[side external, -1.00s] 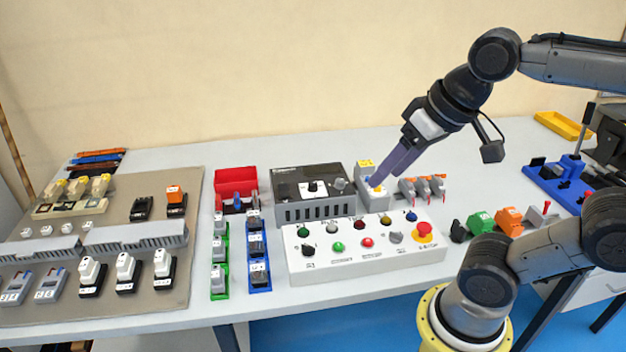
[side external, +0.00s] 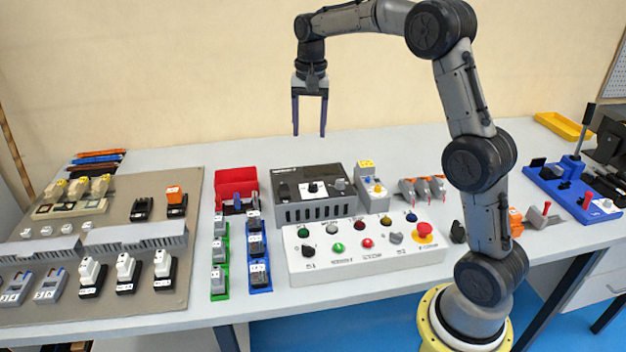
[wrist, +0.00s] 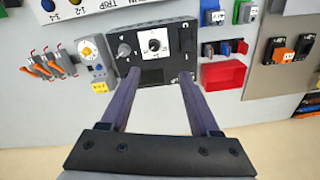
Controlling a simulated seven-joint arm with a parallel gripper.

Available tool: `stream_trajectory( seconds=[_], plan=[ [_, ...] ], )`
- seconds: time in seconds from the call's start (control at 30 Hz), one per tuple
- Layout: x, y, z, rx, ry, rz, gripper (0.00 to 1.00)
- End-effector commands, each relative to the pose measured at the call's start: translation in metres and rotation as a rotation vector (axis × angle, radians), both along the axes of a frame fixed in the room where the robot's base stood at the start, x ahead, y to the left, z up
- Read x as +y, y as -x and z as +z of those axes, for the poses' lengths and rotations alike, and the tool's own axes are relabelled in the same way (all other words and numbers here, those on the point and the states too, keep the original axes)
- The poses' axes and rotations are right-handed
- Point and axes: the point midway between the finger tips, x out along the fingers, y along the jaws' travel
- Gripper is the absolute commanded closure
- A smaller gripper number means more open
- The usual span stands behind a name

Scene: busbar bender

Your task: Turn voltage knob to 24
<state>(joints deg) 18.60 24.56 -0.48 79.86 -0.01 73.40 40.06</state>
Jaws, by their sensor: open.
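A dark grey box (side external: 306,212) with a slotted front stands at the middle of the bench. On its top are a black knob on a white dial (side external: 313,187) and a smaller grey knob (side external: 339,184). In the wrist view, the white dial (wrist: 154,43) lies just past my fingertips, with the grey knob (wrist: 124,50) to its left. The dial's numbers are too small to read, so I cannot tell its setting. My gripper (side external: 309,134) is open and empty, pointing down above the box and apart from it; its fingers also show in the wrist view (wrist: 159,73).
A white control panel (side external: 365,252) with buttons and a red emergency stop stands in front of the box. A red bin (side external: 236,183) is to its left. A grey unit with a yellow top (side external: 370,184) stands close on its right. The space above is free.

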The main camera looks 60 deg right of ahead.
Motion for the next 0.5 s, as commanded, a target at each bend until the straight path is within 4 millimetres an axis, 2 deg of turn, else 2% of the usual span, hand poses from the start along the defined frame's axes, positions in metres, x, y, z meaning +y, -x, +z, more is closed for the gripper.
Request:
stream_trajectory(
  seconds=[0.03, 0.2, 0.37, 0.5],
  plan=[
    [-0.005, 0.0, -0.011, 0.022, -0.007, -0.009, 0.38],
    [-0.013, 0.002, -0.028, 0.048, -0.016, -0.026, 0.38],
    [-0.012, 0.003, -0.047, 0.048, -0.017, -0.025, 0.38],
    [-0.012, 0.003, -0.074, 0.049, -0.018, -0.024, 0.38]
  ],
)
